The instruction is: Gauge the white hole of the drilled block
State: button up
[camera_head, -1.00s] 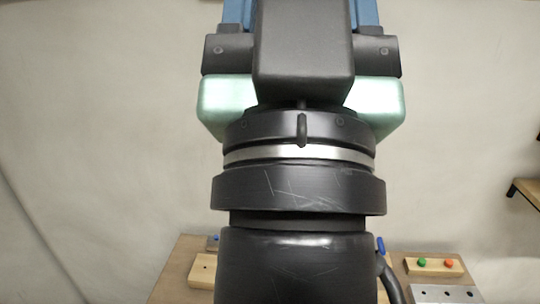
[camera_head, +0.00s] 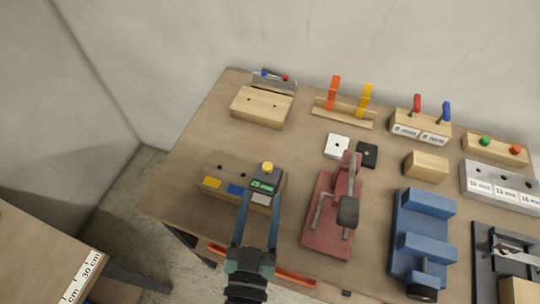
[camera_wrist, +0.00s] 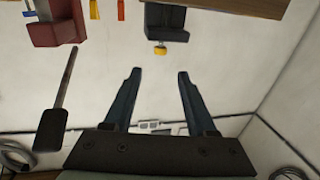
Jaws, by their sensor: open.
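The drilled block (camera_head: 221,191) is a long wooden block at the table's left front. It has a yellow, a blue and a white patch (camera_head: 262,199) along its front, with dark holes behind the yellow and blue ones. A dark gauge (camera_head: 264,186) with a green display and yellow knob stands at the block's white end, hiding any hole there; whether it sits in the hole I cannot tell. My gripper (camera_head: 260,196) is open, its fingers pointing at the gauge. In the wrist view, the gauge (camera_wrist: 166,20) shows beyond the empty gap between my fingertips (camera_wrist: 157,72).
A red toggle clamp (camera_head: 328,217) stands close to the gauge's right, with a blue vise (camera_head: 420,240) beyond. White (camera_head: 337,146) and black (camera_head: 367,154) square pieces lie behind. Wooden blocks and pegs line the back. An orange bar (camera_head: 290,276) runs along the table's front.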

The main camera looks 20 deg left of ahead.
jog(key=w+p, duration=0.1)
jog(key=w, duration=0.3)
jog(key=w+a, duration=0.1)
jog(key=w, duration=0.3)
jog(key=w+a+p, duration=0.1)
jog(key=w, duration=0.3)
jog(key=shift+w+f+p, duration=0.2)
jog(key=shift+f+p, duration=0.1)
jog(key=shift+p, duration=0.05)
grip_shut()
dwell(1.0)
